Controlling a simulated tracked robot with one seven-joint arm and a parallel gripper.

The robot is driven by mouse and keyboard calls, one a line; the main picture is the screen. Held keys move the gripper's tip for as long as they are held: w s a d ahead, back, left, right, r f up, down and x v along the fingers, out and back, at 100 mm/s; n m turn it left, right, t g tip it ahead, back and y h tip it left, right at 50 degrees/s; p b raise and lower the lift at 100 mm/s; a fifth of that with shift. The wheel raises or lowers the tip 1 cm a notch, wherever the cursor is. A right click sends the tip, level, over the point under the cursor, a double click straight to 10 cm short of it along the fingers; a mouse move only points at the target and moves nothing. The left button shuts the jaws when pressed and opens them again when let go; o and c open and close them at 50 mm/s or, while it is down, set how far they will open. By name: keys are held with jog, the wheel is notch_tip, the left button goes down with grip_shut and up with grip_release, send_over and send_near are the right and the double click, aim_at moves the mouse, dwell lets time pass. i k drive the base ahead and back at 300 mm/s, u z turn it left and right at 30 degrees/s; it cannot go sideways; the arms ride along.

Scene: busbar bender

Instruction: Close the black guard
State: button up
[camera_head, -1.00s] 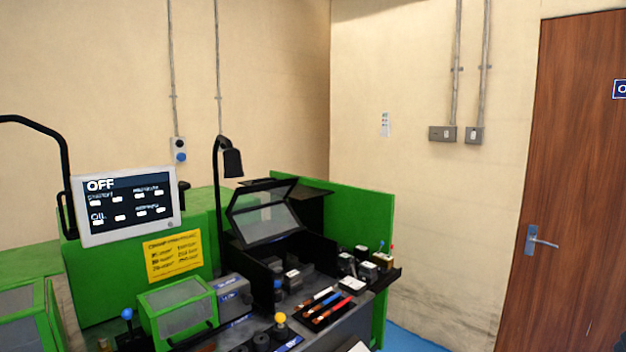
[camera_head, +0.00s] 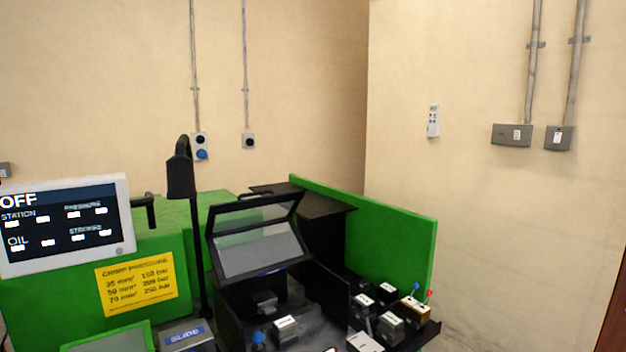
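The black guard (camera_head: 257,272) is a black-framed cover with clear panes on the green machine, right of the black lamp post. It stands raised and tilted back, so it is open. Dark blocks and the open black bay (camera_head: 322,300) show below and in front of it. My gripper is not in view.
A display (camera_head: 62,228) reading OFF stands at left, above a yellow pressure label (camera_head: 137,283). A black lamp (camera_head: 181,180) rises left of the guard. A green side panel (camera_head: 385,232) stands at right. Several small blocks (camera_head: 390,322) sit at the right front.

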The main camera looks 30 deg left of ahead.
aim_at(296, 197)
jog(key=u, duration=0.05)
jog(key=i, duration=2.95)
jog(key=u, duration=2.9)
